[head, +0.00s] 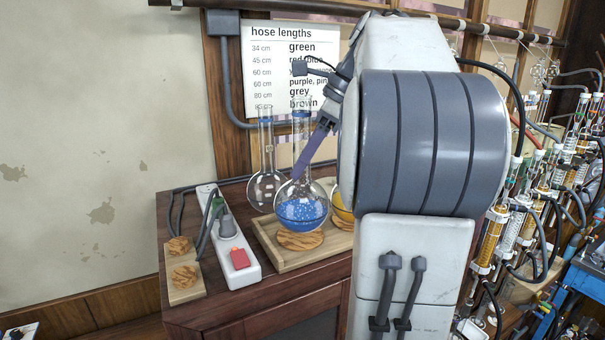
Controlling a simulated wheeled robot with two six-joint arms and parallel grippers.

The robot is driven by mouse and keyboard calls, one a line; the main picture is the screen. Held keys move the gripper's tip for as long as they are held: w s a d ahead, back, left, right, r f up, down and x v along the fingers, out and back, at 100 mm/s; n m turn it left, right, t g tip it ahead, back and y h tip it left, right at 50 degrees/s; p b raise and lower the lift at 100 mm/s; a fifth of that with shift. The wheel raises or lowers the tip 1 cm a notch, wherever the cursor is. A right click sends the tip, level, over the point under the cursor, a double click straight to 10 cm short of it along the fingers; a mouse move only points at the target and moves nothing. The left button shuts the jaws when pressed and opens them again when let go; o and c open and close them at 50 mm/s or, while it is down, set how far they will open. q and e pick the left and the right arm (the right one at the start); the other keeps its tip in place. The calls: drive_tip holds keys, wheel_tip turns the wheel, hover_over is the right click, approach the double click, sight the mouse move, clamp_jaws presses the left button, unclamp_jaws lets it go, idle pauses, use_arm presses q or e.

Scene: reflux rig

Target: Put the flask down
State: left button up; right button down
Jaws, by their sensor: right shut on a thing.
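A round-bottomed flask with blue liquid (302,211) stands upright over a cork ring (300,241) on a wooden tray (287,264). Its base meets the ring in the picture; I cannot tell if it rests on it or hovers just above. My right gripper (305,160) is shut on this flask at its long neck, with a purple finger slanting across it. An empty clear flask (265,188) stands behind it to the left. A flask with yellow liquid (341,205) is mostly hidden by my right arm. My left gripper is not in view.
A white power strip (245,265) with a red switch and plug lies left of the tray. Left of that, a small wooden board (186,289) holds two cork rings. A hose-length chart (290,70) hangs behind. Glass columns and hoses crowd the right.

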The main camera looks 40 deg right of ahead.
drive_tip(key=shift+f, duration=0.95)
drive_tip(key=c, duration=0.5)
unclamp_jaws()
drive_tip(key=p+v, duration=0.2)
drive_tip(key=v, duration=1)
drive_tip(key=shift+p, duration=0.3)
